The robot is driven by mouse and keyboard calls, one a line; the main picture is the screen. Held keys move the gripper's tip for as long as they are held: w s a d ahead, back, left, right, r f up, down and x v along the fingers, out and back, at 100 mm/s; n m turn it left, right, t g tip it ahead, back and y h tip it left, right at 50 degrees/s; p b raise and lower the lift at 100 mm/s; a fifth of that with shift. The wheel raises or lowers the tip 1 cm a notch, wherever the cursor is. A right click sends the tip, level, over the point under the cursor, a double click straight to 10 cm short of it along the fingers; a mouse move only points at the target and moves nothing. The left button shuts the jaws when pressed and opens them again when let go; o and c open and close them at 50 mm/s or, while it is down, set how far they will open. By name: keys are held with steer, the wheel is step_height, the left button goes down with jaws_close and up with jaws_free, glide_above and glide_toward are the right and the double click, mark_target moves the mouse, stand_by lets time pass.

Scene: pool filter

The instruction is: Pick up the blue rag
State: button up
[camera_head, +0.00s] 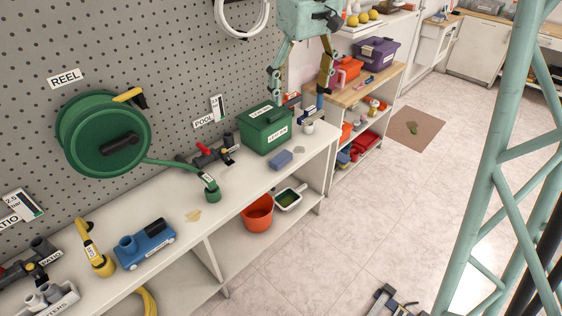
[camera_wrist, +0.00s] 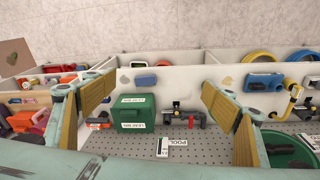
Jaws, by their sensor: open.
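A small blue folded piece (camera_head: 281,159), which looks like the blue rag, lies flat on the white shelf top (camera_head: 240,187), in front of the green lidded box (camera_head: 265,128). In the wrist view the blue rag (camera_wrist: 145,80) shows between my open fingers, nearer the left one, just beyond the green box (camera_wrist: 133,113). My gripper (camera_head: 298,93) is open and empty, high above the shelf and behind the rag in the head view. Its two fingers frame the wrist view (camera_wrist: 158,88) on both sides. Nothing hides the rag.
A small grey flat piece (camera_head: 299,150) lies right of the rag. A valve with a red handle (camera_head: 205,155) and a green hose nozzle (camera_head: 211,188) stand to the left. A blue wheeled device (camera_head: 145,244) stands farther left. The shelf in front of the rag is clear.

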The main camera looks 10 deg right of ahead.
steer(key=w+f+n, duration=0.1)
steer(key=w+f, duration=1.1)
steer(key=w, duration=0.1)
steer(key=n+g+b, duration=0.1)
steer(key=n+g, duration=0.1)
glide_above(281, 157)
step_height(281, 157, down, 19)
steer(key=shift+f+b, duration=0.9)
steer(key=shift+f, duration=3.35)
steer(key=shift+f, duration=0.1)
steer(key=shift+f+b, duration=0.65)
steer(key=shift+f, duration=1.85)
steer(key=shift+c, duration=0.7)
steer(key=c, duration=0.7)
